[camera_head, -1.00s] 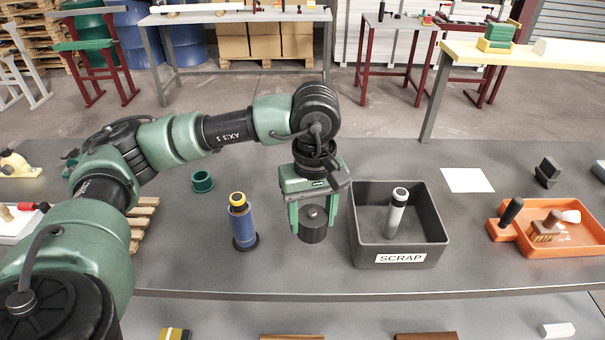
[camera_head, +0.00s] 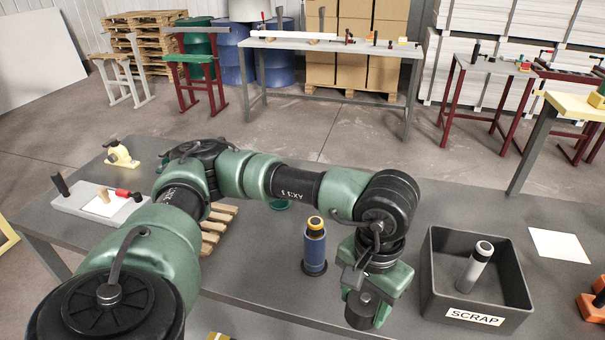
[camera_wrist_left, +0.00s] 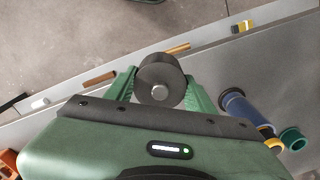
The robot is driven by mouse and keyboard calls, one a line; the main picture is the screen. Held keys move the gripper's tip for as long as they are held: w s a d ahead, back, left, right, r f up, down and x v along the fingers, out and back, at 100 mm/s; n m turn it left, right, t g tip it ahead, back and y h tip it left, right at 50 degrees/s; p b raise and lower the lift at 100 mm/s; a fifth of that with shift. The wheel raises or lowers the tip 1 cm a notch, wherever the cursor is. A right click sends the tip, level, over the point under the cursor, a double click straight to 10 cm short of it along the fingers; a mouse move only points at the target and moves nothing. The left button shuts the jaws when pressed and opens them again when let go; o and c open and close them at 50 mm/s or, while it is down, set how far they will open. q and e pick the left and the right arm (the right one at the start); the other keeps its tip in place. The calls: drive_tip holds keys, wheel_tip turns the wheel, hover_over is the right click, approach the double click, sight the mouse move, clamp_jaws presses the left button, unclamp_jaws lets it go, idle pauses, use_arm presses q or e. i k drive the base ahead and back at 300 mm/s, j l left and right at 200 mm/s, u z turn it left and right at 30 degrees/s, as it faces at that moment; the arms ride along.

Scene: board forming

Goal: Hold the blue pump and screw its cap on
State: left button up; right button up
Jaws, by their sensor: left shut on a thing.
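The blue pump (camera_head: 314,250) stands upright on the bench on a dark base, with a yellow ring and a dark tip at its top. It also shows in the left wrist view (camera_wrist_left: 243,110), at the right of the gripper. My left gripper (camera_head: 364,306) is shut on a black round cap (camera_head: 358,310), to the right of the pump and apart from it. In the left wrist view the cap (camera_wrist_left: 160,75) sits between the two green fingers, with a light round knob in its middle. My right gripper is not in view.
A dark scrap bin (camera_head: 432,280) with a grey cylinder (camera_head: 475,268) in it stands right of my left gripper. A green ring (camera_wrist_left: 292,139) lies near the pump. A small wooden pallet (camera_head: 215,230) is at the left. The bench front edge is close.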

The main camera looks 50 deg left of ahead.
sight(314, 263)
drive_tip(key=k+j+u, duration=0.4)
drive_tip(key=k+j, duration=0.3)
drive_tip(key=j, duration=0.1)
